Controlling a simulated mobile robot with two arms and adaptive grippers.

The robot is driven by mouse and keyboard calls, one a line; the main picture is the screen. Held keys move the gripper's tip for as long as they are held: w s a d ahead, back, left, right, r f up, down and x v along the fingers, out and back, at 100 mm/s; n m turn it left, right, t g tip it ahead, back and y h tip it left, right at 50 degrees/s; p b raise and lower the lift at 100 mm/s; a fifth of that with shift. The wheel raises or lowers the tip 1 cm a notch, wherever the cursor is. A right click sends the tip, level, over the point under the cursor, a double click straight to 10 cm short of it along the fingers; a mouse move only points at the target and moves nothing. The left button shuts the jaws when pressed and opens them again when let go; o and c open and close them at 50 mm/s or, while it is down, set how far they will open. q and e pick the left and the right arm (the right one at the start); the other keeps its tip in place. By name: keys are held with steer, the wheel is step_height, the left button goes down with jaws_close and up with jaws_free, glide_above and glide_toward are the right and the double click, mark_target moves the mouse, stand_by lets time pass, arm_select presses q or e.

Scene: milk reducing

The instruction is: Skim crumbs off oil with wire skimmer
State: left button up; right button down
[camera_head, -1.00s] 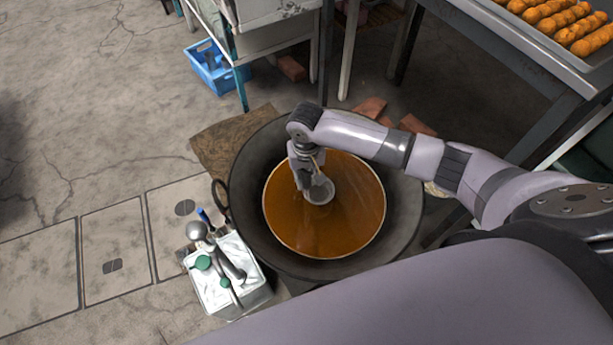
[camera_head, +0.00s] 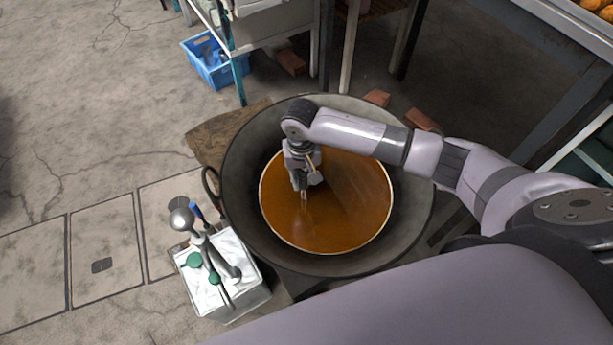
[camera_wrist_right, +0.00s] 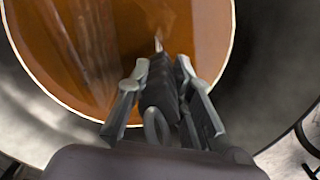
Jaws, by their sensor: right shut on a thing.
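A wide dark wok (camera_head: 405,215) holds a round pool of brown-orange oil (camera_head: 335,215); the oil fills much of the right wrist view (camera_wrist_right: 190,25). My right gripper (camera_head: 303,182) is over the left part of the oil, pointing down. In the right wrist view its fingers (camera_wrist_right: 162,75) are shut on a dark ribbed handle with a loop end, the skimmer handle (camera_wrist_right: 158,95). A thin pale shaft runs from it toward the oil. The skimmer's wire head cannot be made out. No crumbs can be made out on the oil. My left gripper is not in view.
A loop handle (camera_head: 209,185) sticks out from the wok's left rim. A blue crate (camera_head: 212,62) lies behind on the floor. A metal-framed table (camera_head: 530,40) stands at right.

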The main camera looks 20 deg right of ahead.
steer(key=w+a, duration=0.3)
steer(key=a, duration=0.3)
arm_select(q)
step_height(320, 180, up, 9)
steer(key=p, duration=0.8)
steer(key=shift+p, duration=0.4)
arm_select(e)
step_height(320, 180, up, 7)
steer(key=shift+d, duration=0.35)
